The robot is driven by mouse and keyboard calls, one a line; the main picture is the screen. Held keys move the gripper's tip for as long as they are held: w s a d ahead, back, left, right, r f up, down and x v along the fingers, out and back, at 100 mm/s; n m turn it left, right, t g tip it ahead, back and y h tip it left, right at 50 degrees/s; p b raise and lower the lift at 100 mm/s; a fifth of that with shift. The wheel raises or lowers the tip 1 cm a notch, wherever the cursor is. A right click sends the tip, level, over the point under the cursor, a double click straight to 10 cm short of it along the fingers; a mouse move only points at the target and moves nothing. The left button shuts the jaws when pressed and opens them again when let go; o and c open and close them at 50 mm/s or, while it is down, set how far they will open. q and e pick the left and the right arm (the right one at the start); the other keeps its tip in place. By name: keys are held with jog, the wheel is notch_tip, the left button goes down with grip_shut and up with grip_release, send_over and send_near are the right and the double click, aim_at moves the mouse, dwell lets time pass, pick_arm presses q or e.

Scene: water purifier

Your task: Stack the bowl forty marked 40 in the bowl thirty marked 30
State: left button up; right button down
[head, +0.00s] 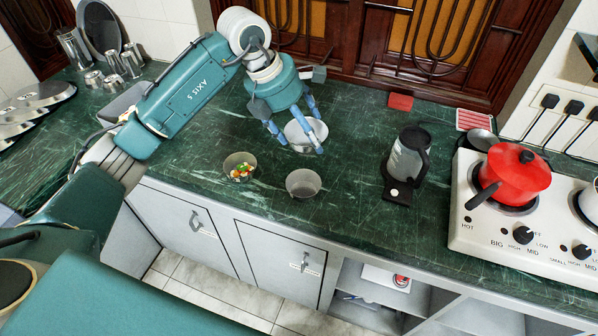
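A light grey bowl (301,141) stands on the green counter below my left gripper (298,142). The gripper points down with its blue fingers spread apart over and beside this bowl. The fingers cover part of the bowl, and I cannot tell whether they touch it. A second grey bowl (303,184), empty, stands nearer the counter's front edge. No number can be read on either bowl, so I cannot tell which is 30 or 40. My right gripper is not in view.
A small bowl of colourful food (240,167) stands left of the empty bowl. Metal cups (113,62) stand at the back left.

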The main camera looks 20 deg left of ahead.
pick_arm(q)
notch_tip(320, 180, down, 5)
jog(key=shift+s+r+p, duration=0.1)
jog(key=shift+p, duration=0.5)
jog(key=f, duration=0.3)
jog(key=f+p, duration=0.1)
jog(key=shift+a+f, duration=0.25)
jog(key=shift+f, duration=0.1)
notch_tip(320, 180, down, 4)
jog(key=shift+f+p, duration=0.25)
jog(key=shift+p, duration=0.35)
jog(key=shift+f, duration=0.25)
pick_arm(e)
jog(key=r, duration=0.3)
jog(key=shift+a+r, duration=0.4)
pick_arm(q)
jog(key=shift+f, duration=0.1)
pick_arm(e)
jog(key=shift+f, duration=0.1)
pick_arm(q)
jog(key=shift+f+b, duration=0.4)
jog(key=shift+b, duration=0.2)
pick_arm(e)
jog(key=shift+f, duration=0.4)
